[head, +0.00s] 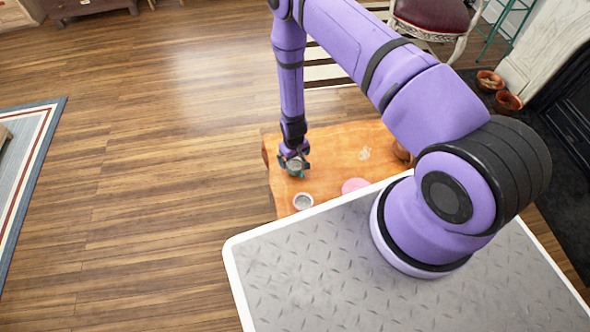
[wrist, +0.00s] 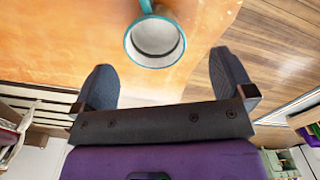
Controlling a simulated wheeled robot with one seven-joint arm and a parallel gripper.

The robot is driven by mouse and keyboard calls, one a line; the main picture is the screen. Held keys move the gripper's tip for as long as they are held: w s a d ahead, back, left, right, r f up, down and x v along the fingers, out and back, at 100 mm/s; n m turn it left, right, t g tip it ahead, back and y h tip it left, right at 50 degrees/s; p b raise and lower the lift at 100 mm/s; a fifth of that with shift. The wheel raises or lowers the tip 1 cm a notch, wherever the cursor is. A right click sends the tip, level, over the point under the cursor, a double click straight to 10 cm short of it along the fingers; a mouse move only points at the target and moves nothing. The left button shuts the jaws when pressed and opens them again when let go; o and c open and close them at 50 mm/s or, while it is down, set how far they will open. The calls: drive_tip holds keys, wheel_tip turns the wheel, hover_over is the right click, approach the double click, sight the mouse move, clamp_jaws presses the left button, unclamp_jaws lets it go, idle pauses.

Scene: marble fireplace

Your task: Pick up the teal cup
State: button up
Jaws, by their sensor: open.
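The teal cup (head: 295,173) stands on the wooden table (head: 335,148), partly hidden by my gripper (head: 293,160) in the head view. In the wrist view the cup (wrist: 155,44) shows its teal rim, pale inside and a handle at the top edge of the picture. My gripper (wrist: 165,82) is open and empty, its two dark fingers set wide apart. The cup appears just beyond the fingertips, between their lines and nearer the middle. I cannot tell the exact gap between fingers and cup.
A white cup-like container (head: 303,201) and a pink round item (head: 354,185) stand on the table near my base. A brown pot (head: 402,153) is at its right side. A red-seated chair (head: 432,17) stands behind. Open wooden floor (head: 150,160) lies left.

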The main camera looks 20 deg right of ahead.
sight(296, 165)
drive_tip(key=shift+d+f, duration=0.2)
drive_tip(key=shift+f, duration=1.4)
drive_tip(key=shift+d+f, duration=0.15)
drive_tip(key=shift+f, duration=1.4)
drive_tip(key=c, duration=1)
drive_tip(key=shift+r, duration=0.1)
drive_tip(key=shift+c, duration=0.2)
